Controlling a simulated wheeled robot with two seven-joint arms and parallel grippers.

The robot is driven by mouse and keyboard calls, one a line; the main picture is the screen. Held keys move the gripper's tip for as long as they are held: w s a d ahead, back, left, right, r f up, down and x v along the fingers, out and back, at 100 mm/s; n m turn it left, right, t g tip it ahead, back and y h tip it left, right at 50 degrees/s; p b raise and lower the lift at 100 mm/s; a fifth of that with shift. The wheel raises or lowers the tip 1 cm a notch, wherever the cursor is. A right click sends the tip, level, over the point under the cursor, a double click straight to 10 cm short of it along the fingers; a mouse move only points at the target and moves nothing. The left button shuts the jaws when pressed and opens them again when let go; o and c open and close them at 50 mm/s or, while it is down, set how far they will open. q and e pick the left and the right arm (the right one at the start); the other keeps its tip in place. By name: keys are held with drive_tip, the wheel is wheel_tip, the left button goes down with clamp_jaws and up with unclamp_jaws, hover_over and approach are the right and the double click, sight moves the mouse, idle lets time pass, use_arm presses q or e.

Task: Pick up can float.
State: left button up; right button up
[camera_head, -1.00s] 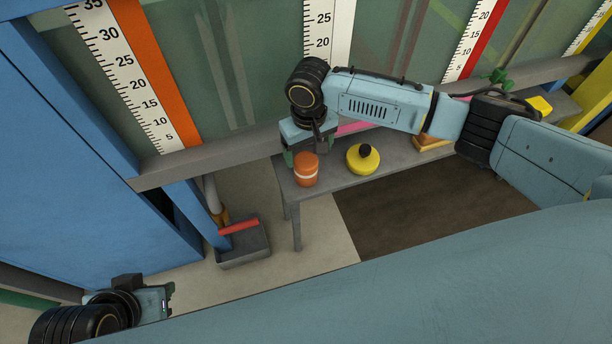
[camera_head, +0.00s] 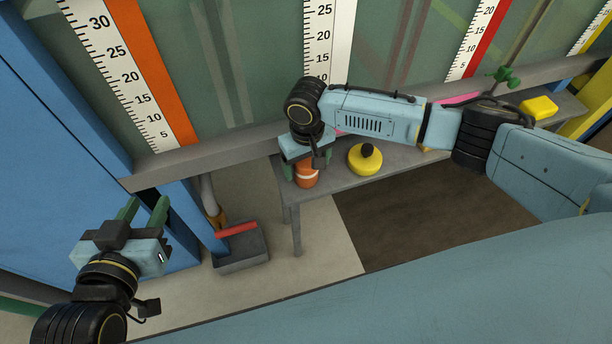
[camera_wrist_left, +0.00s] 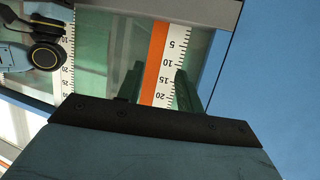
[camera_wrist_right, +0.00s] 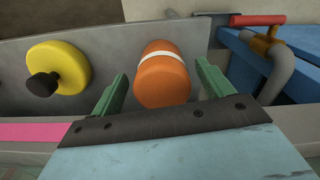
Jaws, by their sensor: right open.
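The can float (camera_head: 307,177) is an orange can with a white band, standing at the left end of the grey bench (camera_head: 350,181). My right gripper (camera_head: 306,168) is open above and around it; its green fingers lie to either side of the can. In the right wrist view the can float (camera_wrist_right: 163,80) shows between and just beyond the open fingers, and I cannot tell whether they touch it. My left gripper (camera_head: 144,209) is open and empty at the left, near the blue cabinet. The left wrist view shows its two fingers (camera_wrist_left: 158,88) apart, with nothing between them.
A yellow round float (camera_head: 364,160) with a black knob stands right of the can. A grey bin (camera_head: 242,262) with a red bar is on the floor to the left. The glass flume with scale strips (camera_head: 330,40) rises behind the bench. A yellow block (camera_head: 538,107) sits far right.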

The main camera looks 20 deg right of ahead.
wheel_tip(320, 180, down, 3)
drive_tip(key=shift+a+f+b, duration=0.1)
drive_tip(key=shift+b, duration=0.9)
use_arm(q)
wheel_tip(320, 180, up, 9)
drive_tip(key=d+t+h, duration=0.2)
drive_tip(key=t, duration=0.4)
drive_tip(key=shift+w+r, duration=0.15)
drive_tip(key=shift+w, duration=0.3)
use_arm(e)
drive_tip(key=shift+f, duration=0.15)
drive_tip(key=c, duration=1.1)
